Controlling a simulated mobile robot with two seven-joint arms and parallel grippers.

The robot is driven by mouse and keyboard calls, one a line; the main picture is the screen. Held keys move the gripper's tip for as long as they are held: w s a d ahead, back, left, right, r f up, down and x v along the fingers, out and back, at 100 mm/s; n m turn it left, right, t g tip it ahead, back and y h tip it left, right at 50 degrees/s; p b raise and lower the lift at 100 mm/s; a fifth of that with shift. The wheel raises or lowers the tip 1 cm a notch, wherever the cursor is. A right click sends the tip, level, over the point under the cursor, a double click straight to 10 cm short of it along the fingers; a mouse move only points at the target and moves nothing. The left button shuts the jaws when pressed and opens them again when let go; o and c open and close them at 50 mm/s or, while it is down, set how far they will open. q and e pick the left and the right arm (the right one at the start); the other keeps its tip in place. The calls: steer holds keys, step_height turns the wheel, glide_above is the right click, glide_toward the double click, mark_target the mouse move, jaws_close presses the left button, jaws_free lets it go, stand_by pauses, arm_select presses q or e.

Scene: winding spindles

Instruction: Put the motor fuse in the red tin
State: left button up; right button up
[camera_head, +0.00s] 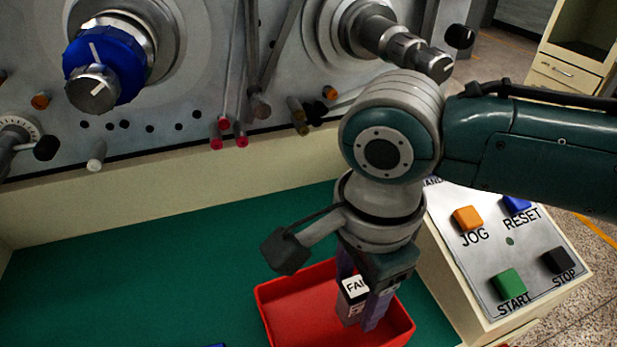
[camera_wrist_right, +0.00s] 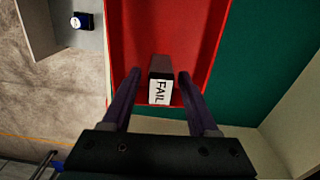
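A small grey block with a white label reading FAIL, apparently the motor fuse (camera_head: 352,300), is inside the red tin (camera_head: 290,333), near one end wall. It also shows in the right wrist view (camera_wrist_right: 161,82), with the red tin (camera_wrist_right: 185,30) around it. My right gripper (camera_head: 362,312) reaches down into the tin. Its two fingers (camera_wrist_right: 159,78) stand on either side of the block, with a gap showing on both sides, so it is open. Whether the block touches the tin floor is hard to tell. My left gripper is not in view.
The tin stands on a green surface (camera_head: 130,275), clear to its left except for a blue sliver (camera_head: 215,345) at the bottom edge. A button panel (camera_head: 480,262) is close on the right. The spindle machine (camera_head: 190,90) rises behind.

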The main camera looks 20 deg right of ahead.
mark_target(358, 286)
steer(key=shift+r, duration=0.35)
step_height(358, 286, up, 12)
steer(key=p, duration=0.2)
steer(key=s+a+f+n+t+y, duration=0.2)
steer(key=s+a+f+n+y, duration=0.15)
steer(key=s+n, duration=0.45)
steer(key=s+d+n+t+h, duration=0.1)
steer(key=s+d+n+h, duration=0.2)
steer(key=d+n, duration=0.7)
steer(key=shift+s+f+n+t, duration=0.3)
steer(key=shift+s+n, duration=0.1)
steer(key=shift+s, duration=0.4)
